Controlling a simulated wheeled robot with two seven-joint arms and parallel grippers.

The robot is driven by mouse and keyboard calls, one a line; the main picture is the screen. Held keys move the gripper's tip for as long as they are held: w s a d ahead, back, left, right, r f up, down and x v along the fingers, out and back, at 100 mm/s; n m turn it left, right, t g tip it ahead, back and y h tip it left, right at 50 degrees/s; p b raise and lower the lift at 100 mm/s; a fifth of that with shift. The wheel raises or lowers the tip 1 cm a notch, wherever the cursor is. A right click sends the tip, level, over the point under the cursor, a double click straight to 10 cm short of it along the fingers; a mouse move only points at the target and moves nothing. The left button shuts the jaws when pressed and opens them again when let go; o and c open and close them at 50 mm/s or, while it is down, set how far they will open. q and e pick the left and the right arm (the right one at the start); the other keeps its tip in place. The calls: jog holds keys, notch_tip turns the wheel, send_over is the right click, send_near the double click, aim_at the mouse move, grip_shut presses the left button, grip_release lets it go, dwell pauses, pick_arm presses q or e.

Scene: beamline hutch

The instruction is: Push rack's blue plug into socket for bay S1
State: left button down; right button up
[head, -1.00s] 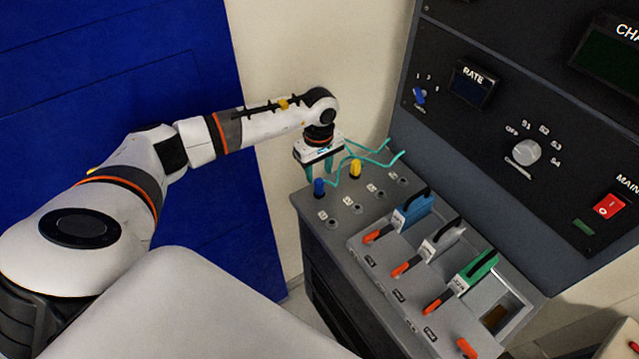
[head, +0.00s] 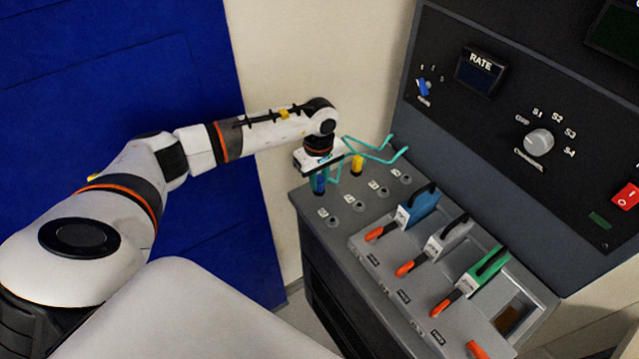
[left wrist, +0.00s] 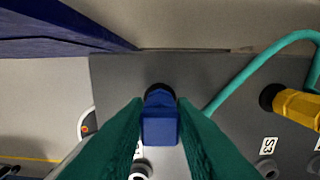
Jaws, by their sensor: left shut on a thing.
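The blue plug (head: 319,185) stands upright at the back left corner of the grey rack top; it also shows in the left wrist view (left wrist: 160,126). My left gripper (head: 320,178) is over it, with teal fingers shut on its two sides. In the left wrist view the gripper (left wrist: 160,140) has the plug between its fingertips, and a dark round part shows at the plug's end. My right gripper is out of view.
A yellow plug (head: 357,163) stands just right of the blue one, with teal cables (head: 375,150) arching beside it. Blue, grey and green modules (head: 423,205) with orange levers sit in bays to the right. A black control panel (head: 490,120) rises behind.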

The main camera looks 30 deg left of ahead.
aim_at(319, 177)
pick_arm(q)
jog(key=shift+w+r, duration=0.1)
jog(key=shift+r, duration=0.45)
dwell(0.5)
jog(key=shift+r+p, duration=0.25)
jog(key=shift+p, duration=0.1)
jog(key=shift+r, duration=0.25)
dwell(0.3)
jog(key=shift+r+p, duration=1.5)
jog(key=shift+r, duration=1.45)
